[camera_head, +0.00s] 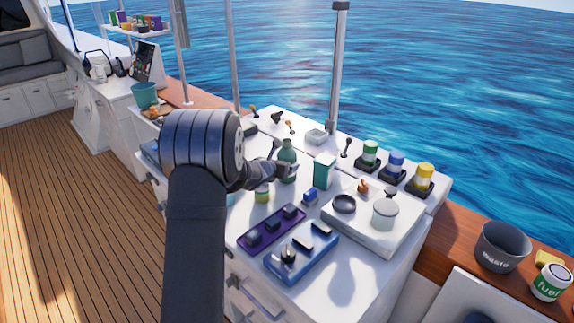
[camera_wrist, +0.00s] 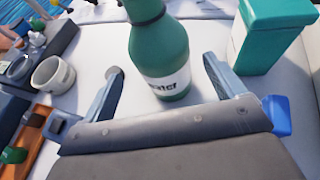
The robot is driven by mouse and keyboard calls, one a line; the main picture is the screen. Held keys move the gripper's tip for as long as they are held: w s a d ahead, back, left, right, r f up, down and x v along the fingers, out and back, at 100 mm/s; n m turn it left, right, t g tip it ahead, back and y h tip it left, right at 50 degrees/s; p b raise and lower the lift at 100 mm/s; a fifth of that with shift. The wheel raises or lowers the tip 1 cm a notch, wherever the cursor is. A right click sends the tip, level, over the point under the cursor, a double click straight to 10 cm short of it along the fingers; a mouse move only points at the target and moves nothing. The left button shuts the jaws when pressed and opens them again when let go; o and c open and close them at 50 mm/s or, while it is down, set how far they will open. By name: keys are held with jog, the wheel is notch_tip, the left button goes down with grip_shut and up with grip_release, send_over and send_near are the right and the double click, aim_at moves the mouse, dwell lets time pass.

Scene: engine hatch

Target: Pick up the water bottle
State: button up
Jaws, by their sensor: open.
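The water bottle (camera_wrist: 162,50) is green with a dark band near its top and a white label whose visible letters end in "ater". It stands on the white counter and also shows in the head view (camera_head: 287,160). My gripper (camera_wrist: 161,72) is open, with one finger on each side of the bottle in the wrist view. Gaps show between both fingers and the bottle. In the head view my gripper (camera_head: 283,163) is at the bottle, and my arm partly hides the area around it.
A teal box (camera_head: 324,171) stands close to the right of the bottle. A small green-labelled jar (camera_head: 262,192) and a blue item (camera_head: 310,196) are nearby. A purple tray (camera_head: 271,229), a blue tray (camera_head: 301,252) and a white tray with a pot (camera_head: 385,214) occupy the front counter.

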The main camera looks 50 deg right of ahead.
jog(key=shift+x, duration=2.65)
jog(key=shift+s+d+r, duration=0.1)
jog(key=shift+c, duration=0.3)
jog(key=c, duration=1.2)
jog(key=shift+r, duration=0.15)
